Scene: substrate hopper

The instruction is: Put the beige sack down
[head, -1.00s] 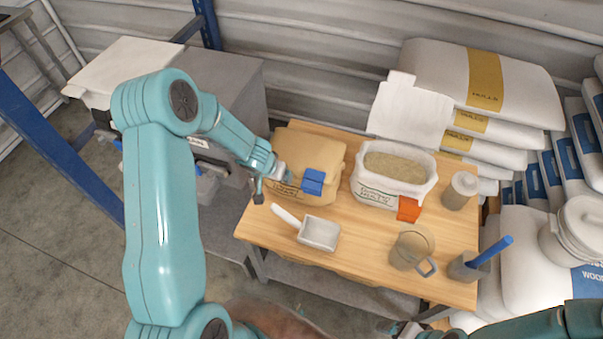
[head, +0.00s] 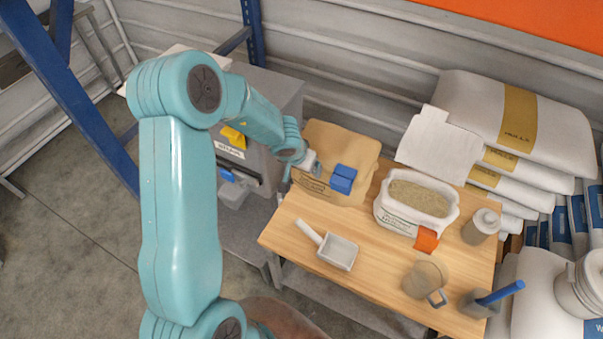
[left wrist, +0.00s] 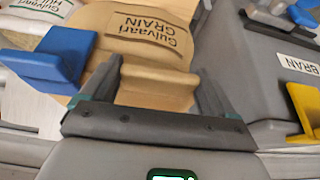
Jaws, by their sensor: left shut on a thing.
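The beige sack (head: 353,146) is at the back left of the wooden table (head: 300,223), with a blue clip (head: 342,179) on its front. I cannot tell whether its base touches the wood. My left gripper (head: 303,167) reaches it from the left and is shut on it. In the left wrist view the beige sack (left wrist: 150,88), printed GRAIN, lies between the two dark fingers of the left gripper (left wrist: 156,90). The blue clip (left wrist: 48,65) shows at the left there. My right gripper is out of view.
An open white sack (head: 392,217) with an orange clip stands right of the beige sack. A grey bin (head: 275,95) stands left.

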